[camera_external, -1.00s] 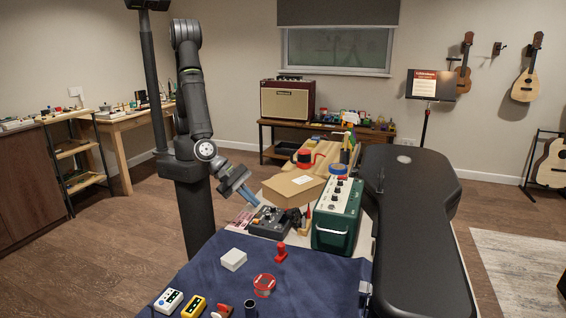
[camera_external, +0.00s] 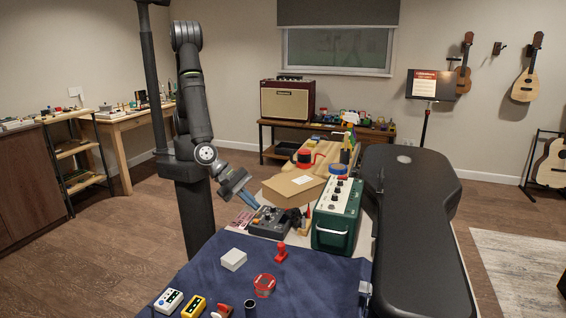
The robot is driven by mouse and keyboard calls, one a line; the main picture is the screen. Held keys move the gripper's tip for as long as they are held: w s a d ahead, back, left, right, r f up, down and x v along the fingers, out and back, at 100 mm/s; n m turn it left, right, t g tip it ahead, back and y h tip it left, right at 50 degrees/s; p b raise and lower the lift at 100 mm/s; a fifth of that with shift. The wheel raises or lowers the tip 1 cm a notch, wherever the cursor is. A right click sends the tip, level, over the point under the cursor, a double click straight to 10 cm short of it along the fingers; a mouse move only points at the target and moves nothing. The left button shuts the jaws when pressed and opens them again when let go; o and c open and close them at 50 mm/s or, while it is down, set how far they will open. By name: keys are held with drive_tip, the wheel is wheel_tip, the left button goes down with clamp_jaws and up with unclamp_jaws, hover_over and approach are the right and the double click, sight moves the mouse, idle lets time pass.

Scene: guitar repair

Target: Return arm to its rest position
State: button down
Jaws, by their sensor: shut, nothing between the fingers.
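My gripper (camera_external: 250,201) points down and to the right at the left edge of the bench. It is shut and holds nothing. Its fingertips are just above or beside the dark control box with knobs (camera_external: 268,222); I cannot tell whether they touch it. My arm is bent, with its elbow high at the upper left.
A cardboard box (camera_external: 293,190) and a green amplifier-like case (camera_external: 333,238) stand right of the gripper. A blue cloth (camera_external: 215,265) bears a white box (camera_external: 233,259), a red figure (camera_external: 281,254) and several pedals. A black guitar case (camera_external: 420,230) lies at the right.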

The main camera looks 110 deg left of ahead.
sight(253, 222)
drive_tip(key=shift+f, duration=1.85)
drive_tip(key=shift+r, duration=0.1)
wheel_tip(253, 222, up, 7)
wheel_tip(253, 222, down, 7)
drive_tip(key=shift+r, duration=0.2)
wheel_tip(253, 222, up, 10)
drive_tip(key=f, duration=0.1)
drive_tip(key=s+d+f+n+g+h, duration=0.1)
drive_tip(key=d+f+n+h, duration=0.1)
drive_tip(key=d, duration=1.1)
drive_tip(key=s+d+f+n+g+h, duration=0.1)
drive_tip(key=s+d+f+n+h, duration=0.1)
drive_tip(key=d, duration=1.2)
drive_tip(key=shift+s+f+n+h, duration=0.2)
drive_tip(key=shift+f+n+h, duration=0.2)
drive_tip(key=shift+n+h, duration=0.45)
